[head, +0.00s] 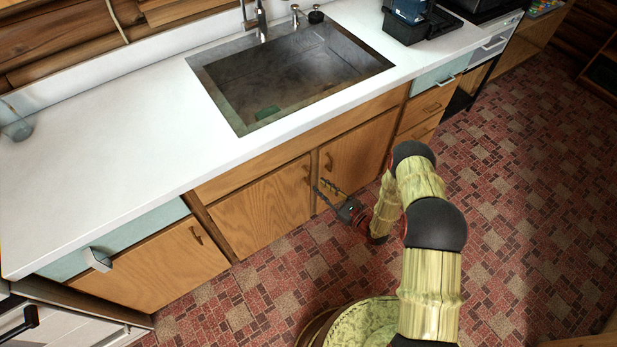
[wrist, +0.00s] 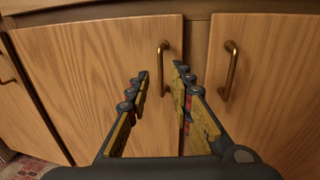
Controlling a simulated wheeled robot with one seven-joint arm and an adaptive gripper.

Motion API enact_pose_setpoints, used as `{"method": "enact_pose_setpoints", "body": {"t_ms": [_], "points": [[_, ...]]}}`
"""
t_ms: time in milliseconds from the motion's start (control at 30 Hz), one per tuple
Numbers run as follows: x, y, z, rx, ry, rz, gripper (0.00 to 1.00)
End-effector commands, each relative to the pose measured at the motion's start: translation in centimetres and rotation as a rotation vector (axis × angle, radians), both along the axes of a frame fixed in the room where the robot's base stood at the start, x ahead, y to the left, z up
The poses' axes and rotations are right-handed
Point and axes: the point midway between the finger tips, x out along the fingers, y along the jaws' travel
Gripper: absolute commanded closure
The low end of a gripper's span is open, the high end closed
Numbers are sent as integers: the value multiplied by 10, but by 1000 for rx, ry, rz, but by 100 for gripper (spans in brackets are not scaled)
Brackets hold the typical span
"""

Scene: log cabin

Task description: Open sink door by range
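Two wooden doors sit under the sink (head: 290,75), both shut. The left sink door (head: 262,212) fills the left and middle of the wrist view (wrist: 90,75); its brass pull handle (wrist: 163,65) is upright near its right edge. The right sink door (head: 357,145) has a matching handle (wrist: 230,70) near its left edge. My gripper (head: 323,187) is open and empty in front of the doors. In the wrist view, the left door's handle appears between my fingertips (wrist: 161,76). I cannot tell whether the fingertips reach past it in depth.
A white countertop (head: 110,150) overhangs the doors. Another cabinet door (head: 155,270) lies left, beside a white appliance (head: 85,325) at the bottom left. Drawers (head: 425,105) and another appliance (head: 492,45) stand right. The tiled floor (head: 530,170) is clear at right.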

Motion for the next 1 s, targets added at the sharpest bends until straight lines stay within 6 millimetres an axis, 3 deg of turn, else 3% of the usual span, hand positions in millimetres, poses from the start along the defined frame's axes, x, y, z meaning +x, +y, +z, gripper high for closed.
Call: {"method": "enact_pose_setpoints", "body": {"t_ms": [500,1000], "points": [[45,46,-4,0,0,-5,78],[54,54,-2,1,2,-6,81]]}}
